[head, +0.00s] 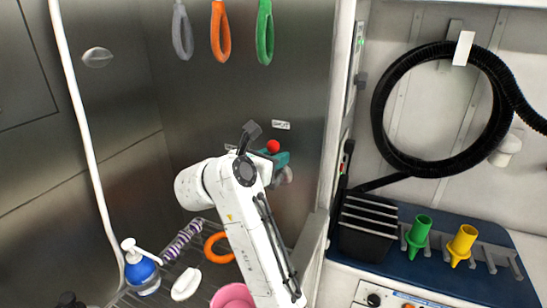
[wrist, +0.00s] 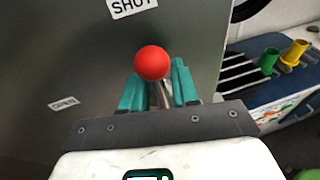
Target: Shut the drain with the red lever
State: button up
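The red ball knob of the drain lever (head: 273,146) stands off the grey metal wall in the head view. In the wrist view the red knob (wrist: 152,63) and its grey stem (wrist: 163,97) show between the teal fingers. My gripper (head: 276,160) is at the lever, and in the wrist view its fingers (wrist: 160,88) are apart, one on each side of the stem. Contact with the stem cannot be made out. A white label reading SHUT (wrist: 133,6) is above the knob. A second label (wrist: 63,103) is lower left, its word unclear. The drain itself is not identifiable.
Orange (head: 220,31) and green (head: 265,32) loops hang above. A blue counter (head: 475,283) is beyond the wall's edge on the right.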

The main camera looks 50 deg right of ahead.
jog(key=shift+o, duration=0.7)
jog(key=p+v, duration=0.1)
jog(key=v, duration=0.9)
jog(key=shift+a, duration=0.4)
jog(key=shift+r, duration=0.15)
